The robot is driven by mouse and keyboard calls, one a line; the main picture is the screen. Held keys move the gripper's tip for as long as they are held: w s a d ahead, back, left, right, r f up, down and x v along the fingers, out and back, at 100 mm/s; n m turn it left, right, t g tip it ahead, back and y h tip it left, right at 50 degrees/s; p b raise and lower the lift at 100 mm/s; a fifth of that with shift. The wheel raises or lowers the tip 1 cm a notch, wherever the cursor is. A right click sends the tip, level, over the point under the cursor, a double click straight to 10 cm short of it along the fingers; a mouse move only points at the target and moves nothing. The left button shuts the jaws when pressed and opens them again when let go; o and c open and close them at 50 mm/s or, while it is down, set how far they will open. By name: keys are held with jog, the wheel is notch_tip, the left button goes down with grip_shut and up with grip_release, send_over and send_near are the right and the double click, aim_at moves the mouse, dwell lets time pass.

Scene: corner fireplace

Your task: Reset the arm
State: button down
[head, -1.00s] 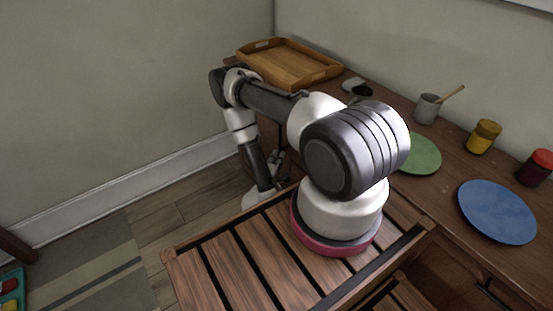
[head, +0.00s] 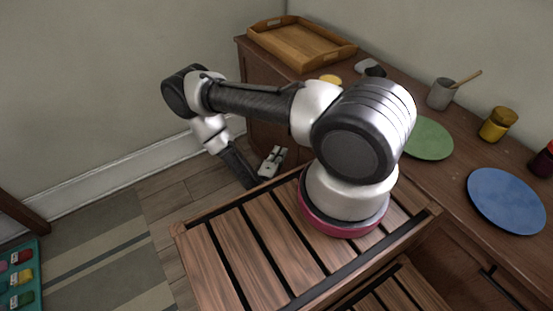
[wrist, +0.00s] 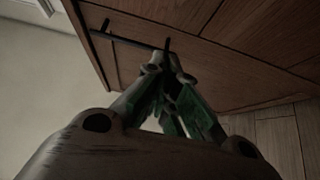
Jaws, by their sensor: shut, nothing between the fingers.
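My arm stands on the slatted wooden top (head: 240,262) and reaches out to the left, then bends down toward the floor. My gripper (head: 277,155) hangs low beside the wooden cabinet in the head view, partly hidden by my own arm. In the wrist view my gripper (wrist: 166,62) has its fingers together with nothing between them, in front of the brown cabinet front (wrist: 150,30).
The counter holds a wooden tray (head: 297,44), a green plate (head: 430,140), a blue plate (head: 506,200), a grey cup with a spoon (head: 440,94), a yellow jar (head: 497,125) and a red jar (head: 545,160). A teal tray (head: 36,262) shows at lower left.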

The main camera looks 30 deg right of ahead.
jog(key=shift+v, duration=1.55)
jog(key=w+d+r+m+g+h, duration=0.2)
jog(key=w+r+m+g, duration=0.3)
jog(key=r, duration=0.8)
jog(key=d+r+m+g+h, duration=0.1)
jog(key=d+r+m+g, duration=0.15)
jog(key=r+g, duration=0.7)
jog(key=s+d+r+m+g+y, duration=0.1)
jog(key=s+r+y, duration=0.2)
jog(key=r, duration=0.4)
jog(key=s+d+r+m+g+y, duration=0.1)
jog(key=s+d+r+m+y, duration=0.15)
jog(key=r, duration=0.55)
jog(key=s+a+r+n+t+y, duration=0.1)
jog(key=s+a+r+t+y, duration=0.2)
jog(key=s+r, duration=0.4)
jog(key=s+a+r+n+t+y, duration=0.2)
jog(key=s+a+r+t+y, duration=0.1)
jog(key=s+r+t+y, duration=0.3)
jog(key=shift+s+r+y, duration=0.35)
jog(key=shift+s+y, duration=0.05)
jog(key=shift+y, duration=0.85)
jog(key=shift+s, duration=0.1)
